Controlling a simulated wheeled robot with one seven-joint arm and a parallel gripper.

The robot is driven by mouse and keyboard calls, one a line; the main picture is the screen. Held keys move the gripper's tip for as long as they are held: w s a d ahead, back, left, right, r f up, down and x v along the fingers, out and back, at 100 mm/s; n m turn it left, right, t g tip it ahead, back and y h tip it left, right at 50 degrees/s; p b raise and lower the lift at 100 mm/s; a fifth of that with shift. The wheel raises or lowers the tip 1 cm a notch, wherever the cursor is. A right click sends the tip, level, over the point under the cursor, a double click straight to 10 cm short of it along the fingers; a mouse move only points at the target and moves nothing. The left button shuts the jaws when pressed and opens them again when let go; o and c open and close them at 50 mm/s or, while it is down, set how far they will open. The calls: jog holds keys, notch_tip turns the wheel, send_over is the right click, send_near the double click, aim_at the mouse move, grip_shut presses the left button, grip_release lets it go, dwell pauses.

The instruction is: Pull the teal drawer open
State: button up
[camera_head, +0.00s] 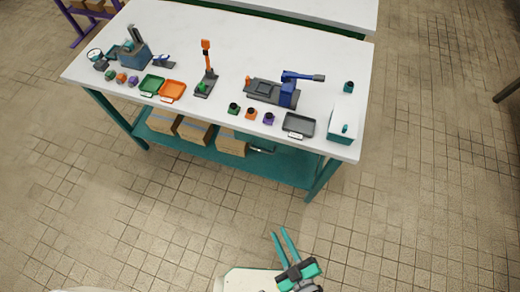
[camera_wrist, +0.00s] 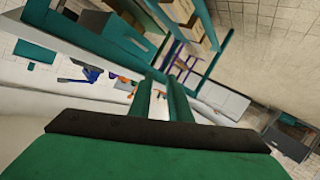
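In the wrist view the fingers (camera_wrist: 160,82) also show a gap. Large teal surfaces (camera_wrist: 75,36) show there at upper left.
A dark grey tray (camera_head: 299,126) lies left of the box, and a teal cup (camera_head: 348,87) stands behind it. A blue-armed device (camera_head: 289,92) is farther left. The table has a teal lower shelf (camera_head: 283,170) with cardboard boxes. The tiled floor in front is clear.

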jog(key=w+d+f+n+g+y, duration=0.1)
jog(key=w+d+f+n+y, duration=0.1)
jog(key=w+d+f+n, duration=0.25)
jog(key=n+g+y, duration=0.4)
jog(key=n+y, duration=0.1)
jog(key=n, duration=0.4)
send_near(260, 150)
jog(key=x, duration=1)
jog(key=shift+w+f, duration=0.1)
jog(key=shift+f, duration=0.2)
jog(key=shift+c, duration=0.7)
grip_shut()
